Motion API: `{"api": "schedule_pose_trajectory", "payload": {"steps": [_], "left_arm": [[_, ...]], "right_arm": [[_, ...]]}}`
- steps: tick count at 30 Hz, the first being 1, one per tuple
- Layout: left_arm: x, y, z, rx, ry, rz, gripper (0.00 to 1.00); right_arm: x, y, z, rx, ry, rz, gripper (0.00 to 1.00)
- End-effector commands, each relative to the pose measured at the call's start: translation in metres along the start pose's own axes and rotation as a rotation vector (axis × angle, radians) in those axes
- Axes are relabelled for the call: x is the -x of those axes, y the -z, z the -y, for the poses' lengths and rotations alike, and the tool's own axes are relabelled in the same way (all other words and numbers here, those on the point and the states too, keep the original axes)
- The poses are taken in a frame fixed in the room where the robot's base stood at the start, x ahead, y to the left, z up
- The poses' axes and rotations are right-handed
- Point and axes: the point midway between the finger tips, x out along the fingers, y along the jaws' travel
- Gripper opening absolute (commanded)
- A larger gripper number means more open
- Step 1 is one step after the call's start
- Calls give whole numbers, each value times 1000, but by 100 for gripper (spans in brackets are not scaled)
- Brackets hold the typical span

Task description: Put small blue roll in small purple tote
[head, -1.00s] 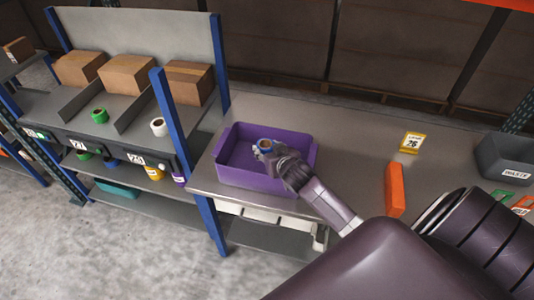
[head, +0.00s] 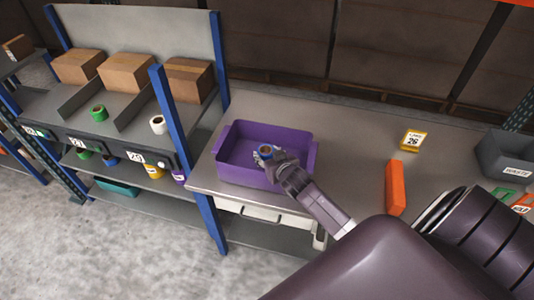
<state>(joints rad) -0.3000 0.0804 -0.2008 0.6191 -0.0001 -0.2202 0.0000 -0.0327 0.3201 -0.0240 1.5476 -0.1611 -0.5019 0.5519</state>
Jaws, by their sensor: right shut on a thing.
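The small purple tote (head: 235,172) stands on the grey bench at the middle of the head view. My left gripper is not in view.
An orange block (head: 396,188), a yellow label stand (head: 412,140) and a grey waste bin (head: 506,158) are on the bench to the right. A blue-post shelf (head: 187,160) with cartons and rolls stands left. Bench behind the tote is clear.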

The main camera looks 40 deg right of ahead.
Motion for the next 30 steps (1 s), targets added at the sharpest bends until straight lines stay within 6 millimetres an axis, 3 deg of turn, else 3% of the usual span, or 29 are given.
{"api": "schedule_pose_trajectory", "payload": {"steps": [5, 17, 23, 30], "left_arm": [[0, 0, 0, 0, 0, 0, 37], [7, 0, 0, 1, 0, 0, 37], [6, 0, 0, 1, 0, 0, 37], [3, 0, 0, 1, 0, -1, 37]], "right_arm": [[0, 1, 0, 0, 0, -1, 60], [5, 10, 0, 1, 0, -2, 60], [26, 10, 0, -1, 1, 0, 60], [65, 10, 0, -2, 2, -1, 60]]}}
